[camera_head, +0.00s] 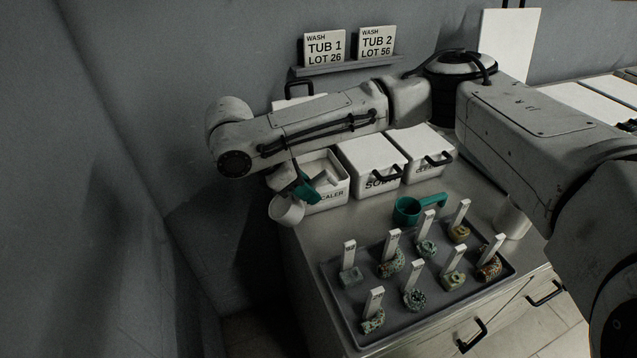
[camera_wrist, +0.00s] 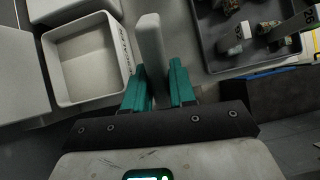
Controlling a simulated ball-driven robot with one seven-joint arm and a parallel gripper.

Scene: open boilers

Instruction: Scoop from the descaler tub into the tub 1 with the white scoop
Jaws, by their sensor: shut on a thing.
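My gripper (camera_head: 306,187), with teal fingers, is shut on the handle of the white scoop (camera_head: 287,210). In the wrist view the pale handle (camera_wrist: 150,50) stands between the teal fingers (camera_wrist: 160,88), and the descaler tub (camera_wrist: 127,62) is at left with a pale interior. The scoop's contents are not visible. A TUB 1 sign (camera_head: 324,48) stands on the wall shelf; I cannot identify tub 1 itself.
Two lidded white tubs (camera_head: 370,160) (camera_head: 420,147) stand right of the descaler tub. A teal scoop (camera_head: 406,209) lies before them. A dark tray (camera_head: 335,285) holds several tagged samples in front. A TUB 2 sign (camera_head: 376,42) stands beside the TUB 1 sign. A white cup (camera_head: 514,222) is at right.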

